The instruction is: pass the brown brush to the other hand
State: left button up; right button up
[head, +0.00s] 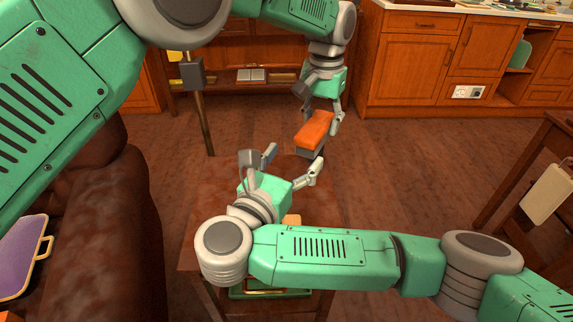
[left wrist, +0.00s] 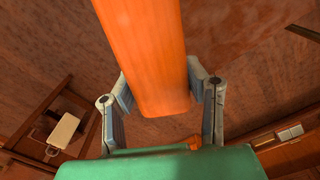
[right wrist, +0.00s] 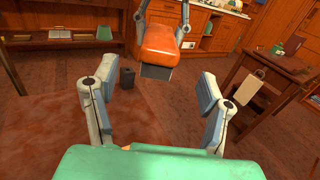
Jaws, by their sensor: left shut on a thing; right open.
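The brown brush (head: 314,128) is an orange-brown block with dark bristles on its underside. My left gripper (head: 321,118) is shut on it and holds it in the air above the far right edge of the small table. The brush fills the upper middle of the left wrist view (left wrist: 150,60), between the fingers. My right gripper (head: 291,164) is open and empty, lower and nearer than the brush. In the right wrist view, the brush (right wrist: 160,48) hangs ahead of the open fingers, apart from them, bristles downward.
A small wooden table (head: 208,235) lies beneath my right gripper. A dark cylinder (right wrist: 127,77) stands just beyond its left finger. A brown leather sofa (head: 105,220) is at left, a wooden table (head: 530,165) at right, and wooden cabinets (head: 420,60) behind. Floor right of the brush is clear.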

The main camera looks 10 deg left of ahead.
aim_at(313, 132)
jog(key=x, duration=0.9)
jog(key=shift+w, duration=0.35)
jog(key=c, duration=1.3)
pick_arm(q)
jog(key=o, duration=1.4)
